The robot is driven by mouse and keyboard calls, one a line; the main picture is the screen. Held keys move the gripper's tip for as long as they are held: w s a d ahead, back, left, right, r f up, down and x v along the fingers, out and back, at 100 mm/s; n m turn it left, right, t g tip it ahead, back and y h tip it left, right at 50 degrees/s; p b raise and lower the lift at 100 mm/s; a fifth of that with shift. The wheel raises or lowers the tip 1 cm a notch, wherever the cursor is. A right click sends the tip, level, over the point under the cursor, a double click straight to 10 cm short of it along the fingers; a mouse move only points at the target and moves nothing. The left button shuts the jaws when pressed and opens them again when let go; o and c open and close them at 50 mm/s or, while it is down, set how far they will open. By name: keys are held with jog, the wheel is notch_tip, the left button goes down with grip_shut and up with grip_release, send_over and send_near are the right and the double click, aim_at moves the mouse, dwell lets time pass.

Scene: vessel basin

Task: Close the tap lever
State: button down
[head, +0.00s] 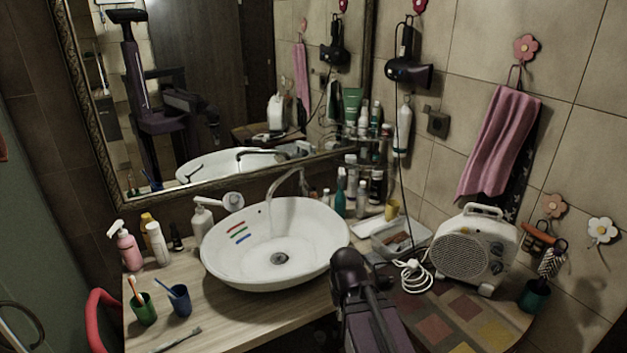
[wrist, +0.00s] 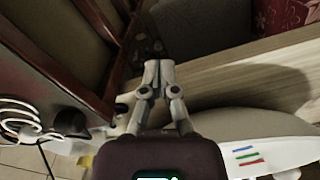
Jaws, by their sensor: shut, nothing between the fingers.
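The tap (head: 290,180) is a slim metal arch behind the white vessel basin (head: 225,262) in the head view. Its spout bends over the bowl. I cannot clearly tell the lever apart from the tap body, nor its position. The basin, with coloured stripes, also shows at the lower right of the wrist view (wrist: 285,150). My gripper (wrist: 158,66) is shut and empty in the wrist view, beside the basin and the wooden counter. In the head view my dark arm is in front of the basin's right side, and the fingers cannot be made out. The tap is not visible in the wrist view.
A clear tray (head: 377,243), a white cable (head: 413,275) and a cream heater (head: 470,245) stand right of the basin. Bottles and cups (head: 143,310) stand left. A hair dryer (head: 408,72) hangs above. A framed mirror (head: 230,100) backs the counter. A red chair (head: 97,310) stands at left.

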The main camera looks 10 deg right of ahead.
notch_tip(320, 180, up, 12)
jog(key=w+p, duration=0.3)
jog(key=p, duration=0.7)
jog(key=w+r+t+p, duration=0.2)
jog(key=w+r+p, duration=0.4)
jog(key=w, duration=0.3)
jog(key=w+d+r+n+t, duration=0.1)
jog(key=w, duration=1.7)
jog(key=w+r+n+t+y+p, duration=0.1)
jog(key=w+r+t, duration=0.1)
jog(key=w, duration=1.6)
jog(key=shift+d+n+t, duration=0.3)
jog(key=shift+d+n, duration=0.05)
jog(key=shift+n, duration=0.05)
jog(key=shift+s, duration=0.1)
jog(key=shift+f, duration=0.15)
jog(key=b, duration=0.9)
send_over(311, 190)
jog(key=f, duration=0.6)
jog(key=s+f, duration=0.1)
jog(key=f, duration=0.1)
jog(key=shift+d+f, duration=0.15)
jog(key=shift+f, duration=0.25)
jog(key=shift+s+d+f+b, duration=0.1)
jog(key=shift+s+f+b, duration=0.15)
jog(key=shift+f+b, duration=0.65)
jog(key=shift+s+f+b, duration=0.25)
jog(key=shift+f+b, duration=0.6)
